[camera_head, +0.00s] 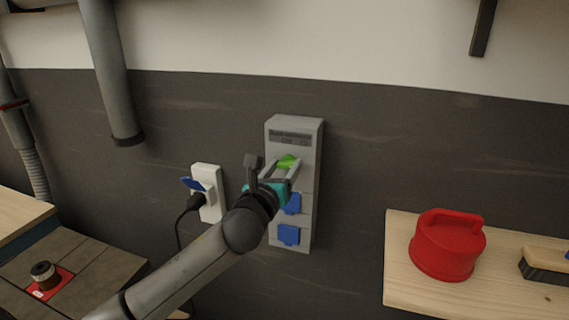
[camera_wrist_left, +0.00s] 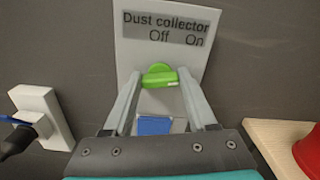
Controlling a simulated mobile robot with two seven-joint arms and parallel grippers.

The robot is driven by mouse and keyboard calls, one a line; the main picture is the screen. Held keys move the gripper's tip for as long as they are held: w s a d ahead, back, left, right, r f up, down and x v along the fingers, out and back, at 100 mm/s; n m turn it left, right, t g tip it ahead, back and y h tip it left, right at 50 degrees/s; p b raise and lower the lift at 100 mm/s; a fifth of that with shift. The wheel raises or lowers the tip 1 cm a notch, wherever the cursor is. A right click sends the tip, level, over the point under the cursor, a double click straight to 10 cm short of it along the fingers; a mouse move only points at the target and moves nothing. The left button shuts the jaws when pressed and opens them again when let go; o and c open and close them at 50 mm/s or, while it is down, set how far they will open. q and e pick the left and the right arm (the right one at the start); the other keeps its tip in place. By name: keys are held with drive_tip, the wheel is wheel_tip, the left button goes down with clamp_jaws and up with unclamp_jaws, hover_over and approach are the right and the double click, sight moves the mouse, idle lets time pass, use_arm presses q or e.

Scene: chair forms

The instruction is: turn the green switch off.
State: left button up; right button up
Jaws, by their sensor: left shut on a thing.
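The green switch (camera_head: 287,160) is a rotary knob on the upper part of a grey wall box (camera_head: 294,126). In the left wrist view the green switch (camera_wrist_left: 159,75) sits below a label reading "Dust collector", with "Off" at left and "On" at right. Its grip bar lies nearly level, with a pale mark near its right end. My left gripper (camera_head: 282,170) is shut on the switch, one finger at each side; the fingers also show in the left wrist view (camera_wrist_left: 160,80). My right gripper is not in view.
Blue socket covers (camera_head: 289,235) sit below the switch. A white outlet (camera_head: 209,178) with a black plug and cable is to the left. A red lidded container (camera_head: 447,245) and a brush (camera_head: 545,264) are on a wooden shelf (camera_head: 409,283) at right.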

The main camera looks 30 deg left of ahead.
use_arm(q)
drive_tip(key=n+p, duration=0.1)
drive_tip(key=n, duration=0.2)
drive_tip(key=shift+r+n+p, duration=0.1)
drive_tip(key=shift+n+p, duration=0.3)
drive_tip(key=n+p, duration=0.1)
drive_tip(key=n, duration=0.2)
drive_tip(key=shift+a+n, duration=0.1)
drive_tip(key=shift+n, duration=0.2)
drive_tip(key=n+p, duration=0.1)
drive_tip(key=n, duration=0.3)
drive_tip(key=shift+p, duration=0.4)
drive_tip(key=shift+f+n+p, duration=0.15)
drive_tip(key=shift+n+p, duration=0.1)
drive_tip(key=shift+n, duration=0.8)
drive_tip(key=shift+f+n+p, duration=0.1)
drive_tip(key=shift+n+p, duration=0.15)
drive_tip(key=shift+n, duration=0.8)
drive_tip(key=o, duration=1.4)
drive_tip(key=shift+c, duration=0.2)
drive_tip(key=shift+s, duration=0.15)
drive_tip(key=b+v, duration=0.2)
drive_tip(key=v, duration=1.3)
